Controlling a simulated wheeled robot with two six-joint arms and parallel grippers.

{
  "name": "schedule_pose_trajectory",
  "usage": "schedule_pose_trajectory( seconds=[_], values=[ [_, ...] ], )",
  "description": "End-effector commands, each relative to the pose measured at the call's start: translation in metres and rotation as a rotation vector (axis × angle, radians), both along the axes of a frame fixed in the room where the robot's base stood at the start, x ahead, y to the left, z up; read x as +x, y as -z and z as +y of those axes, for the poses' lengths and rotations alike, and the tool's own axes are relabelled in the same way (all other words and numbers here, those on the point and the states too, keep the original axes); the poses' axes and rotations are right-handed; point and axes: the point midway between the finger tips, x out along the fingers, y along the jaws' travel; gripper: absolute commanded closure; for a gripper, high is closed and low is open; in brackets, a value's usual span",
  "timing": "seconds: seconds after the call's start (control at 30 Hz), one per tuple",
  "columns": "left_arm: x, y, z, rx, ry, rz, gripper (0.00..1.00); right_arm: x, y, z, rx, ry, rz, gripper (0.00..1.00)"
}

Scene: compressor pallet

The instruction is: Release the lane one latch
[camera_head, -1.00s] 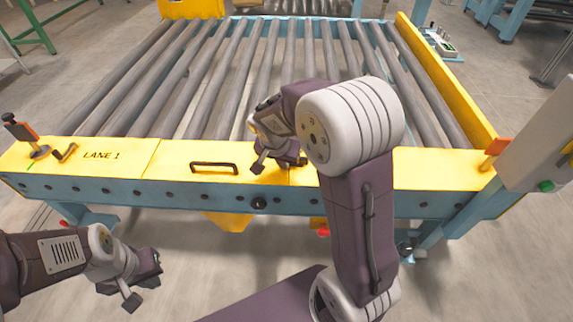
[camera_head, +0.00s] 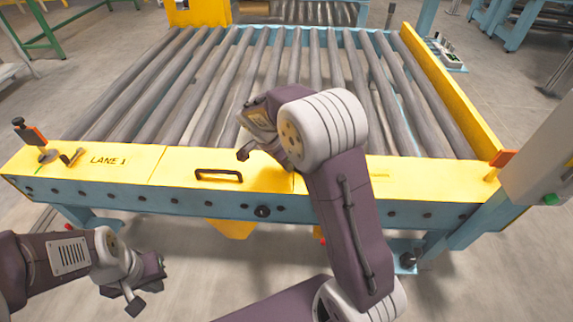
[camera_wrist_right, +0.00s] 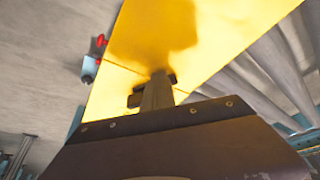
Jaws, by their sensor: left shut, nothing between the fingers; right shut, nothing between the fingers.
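The yellow front panel marked LANE 1 (camera_head: 108,160) runs along the near edge of the roller conveyor. At its left end stand an orange-and-black upright lever (camera_head: 30,132) and a small dark-and-brass latch-like piece (camera_head: 71,158). My right gripper (camera_head: 243,148) is shut and empty over the panel, well to the right of both pieces. In the right wrist view its fingers (camera_wrist_right: 157,90) show above bare yellow sheet with a seam. My left gripper (camera_head: 135,300) is shut and empty, low in front of the conveyor at the left, away from the panel.
A dark handle (camera_head: 218,175) is fixed on the panel just left of and nearer than my right gripper. Another orange lever (camera_head: 503,158) stands at the panel's right end beside a grey box (camera_head: 545,150). Bare rollers (camera_head: 215,90) lie behind; no load shows on them.

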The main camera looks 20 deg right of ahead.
Motion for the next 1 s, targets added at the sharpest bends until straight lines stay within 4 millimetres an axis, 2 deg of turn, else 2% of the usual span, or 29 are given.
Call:
schedule_pose_trajectory(
  seconds=[1.0],
  values=[
    [0.000,-0.042,0.000,0.000,0.000,0.000,1.00,0.015,-0.002,-0.014,0.000,0.405,0.003,1.00]
  ],
)
